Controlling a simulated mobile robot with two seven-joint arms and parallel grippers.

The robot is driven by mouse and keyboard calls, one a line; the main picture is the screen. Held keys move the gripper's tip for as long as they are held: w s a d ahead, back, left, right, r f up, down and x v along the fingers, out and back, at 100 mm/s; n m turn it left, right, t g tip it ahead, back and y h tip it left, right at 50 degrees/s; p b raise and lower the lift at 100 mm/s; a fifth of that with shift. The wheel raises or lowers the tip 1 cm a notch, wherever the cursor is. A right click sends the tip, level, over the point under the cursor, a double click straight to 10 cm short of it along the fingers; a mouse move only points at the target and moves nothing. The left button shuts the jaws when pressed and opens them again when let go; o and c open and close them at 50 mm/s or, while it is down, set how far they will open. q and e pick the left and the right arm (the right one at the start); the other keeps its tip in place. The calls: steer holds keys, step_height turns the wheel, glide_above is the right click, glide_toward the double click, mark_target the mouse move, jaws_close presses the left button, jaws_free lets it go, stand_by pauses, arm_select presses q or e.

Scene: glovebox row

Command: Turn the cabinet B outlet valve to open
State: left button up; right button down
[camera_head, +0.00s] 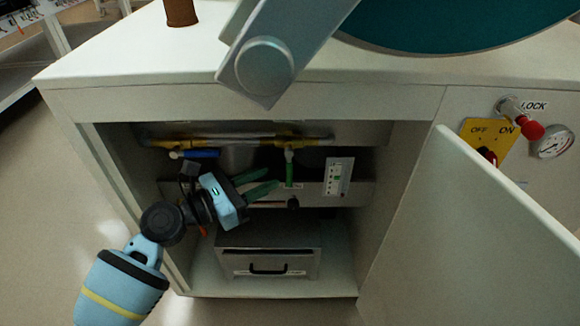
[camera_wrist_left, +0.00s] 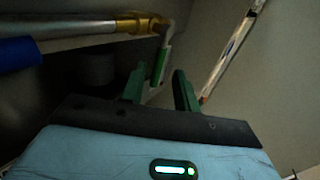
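Inside the open cabinet, a pipe (camera_head: 235,140) with yellow fittings runs across the top. A valve with a green handle (camera_head: 289,170) hanging down is at its right part. A blue handle (camera_head: 202,154) lies along the pipe at the left. No readable label tells which is the outlet valve. My left gripper (camera_head: 272,179) reaches in, its green fingers apart and empty, just left of the green handle. In the left wrist view, the green handle (camera_wrist_left: 158,66) shows beyond the gap between the fingertips (camera_wrist_left: 159,78); I see no contact. The blue handle (camera_wrist_left: 20,54) is at far left.
A white panel (camera_head: 338,177) with green marks stands right of the green handle. A drawer-like box (camera_head: 268,262) sits on the cabinet floor. The open door (camera_head: 470,240) swings out at right. Outside, a yellow OFF/ON plate (camera_head: 486,138) and a gauge (camera_head: 553,142) are mounted.

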mark_target(289, 168)
arm_select(q)
steer(key=b+x, duration=0.2)
steer(key=x, duration=0.4)
steer(key=shift+w+d+f, duration=0.1)
steer(key=shift+w+d, duration=0.1)
steer(key=shift+d, duration=0.2)
jaws_close()
